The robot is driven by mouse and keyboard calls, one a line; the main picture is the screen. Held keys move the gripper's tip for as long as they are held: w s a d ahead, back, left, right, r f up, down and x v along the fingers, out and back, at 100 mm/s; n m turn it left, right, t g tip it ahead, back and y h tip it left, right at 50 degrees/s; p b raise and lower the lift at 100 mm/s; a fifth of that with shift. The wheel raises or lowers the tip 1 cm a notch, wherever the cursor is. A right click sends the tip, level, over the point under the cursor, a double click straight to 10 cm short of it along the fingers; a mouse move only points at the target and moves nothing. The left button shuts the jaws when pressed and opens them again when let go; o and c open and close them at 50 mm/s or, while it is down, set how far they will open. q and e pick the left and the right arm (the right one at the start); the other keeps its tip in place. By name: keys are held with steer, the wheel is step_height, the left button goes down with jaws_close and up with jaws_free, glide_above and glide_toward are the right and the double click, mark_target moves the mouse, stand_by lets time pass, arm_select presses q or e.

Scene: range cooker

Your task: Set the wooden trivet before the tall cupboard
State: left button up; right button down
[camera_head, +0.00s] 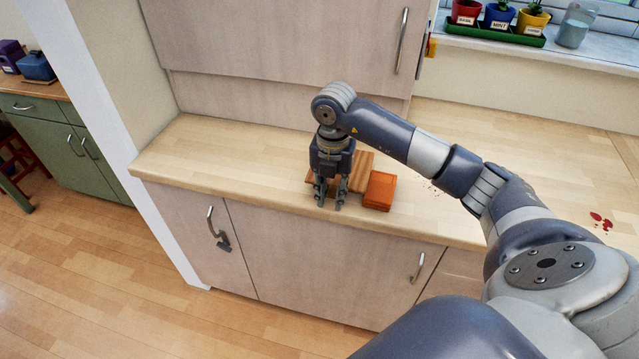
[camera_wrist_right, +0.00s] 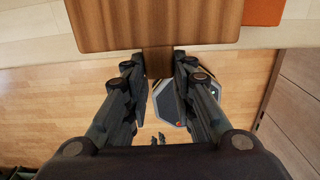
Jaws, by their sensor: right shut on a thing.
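The wooden trivet (camera_head: 358,163) is a brown board with a narrow handle. It lies on or just above the worktop, before the tall cupboard (camera_head: 285,40); I cannot tell whether it touches the worktop. My right gripper (camera_head: 328,203) points down at the worktop's front edge and partly hides the trivet. In the right wrist view the trivet (camera_wrist_right: 150,22) fills the top middle, and my right gripper (camera_wrist_right: 158,62) is shut on its handle. My left gripper is not in view.
An orange block-like object (camera_head: 380,189) sits close at the trivet's right, near the worktop's front edge. The worktop (camera_head: 215,155) is clear to the left. Red spots (camera_head: 601,220) mark the right side. Potted herbs (camera_head: 500,17) stand on the sill.

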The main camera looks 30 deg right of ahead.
steer(key=w, duration=0.3)
steer(key=w+p, duration=0.1)
steer(key=shift+w+d+f, duration=0.15)
steer(key=shift+w+d, duration=0.1)
steer(key=shift+w, duration=0.1)
steer(key=shift+w+f+p, duration=0.1)
steer(key=shift+f+p, duration=0.15)
steer(key=shift+p, duration=0.1)
step_height(320, 180, down, 2)
steer(key=shift+f+p, duration=0.2)
steer(key=shift+p, duration=0.4)
steer(key=shift+f, duration=0.4)
steer(key=shift+f, duration=0.15)
steer(key=c, duration=1.3)
jaws_free()
steer(key=shift+c, duration=0.2)
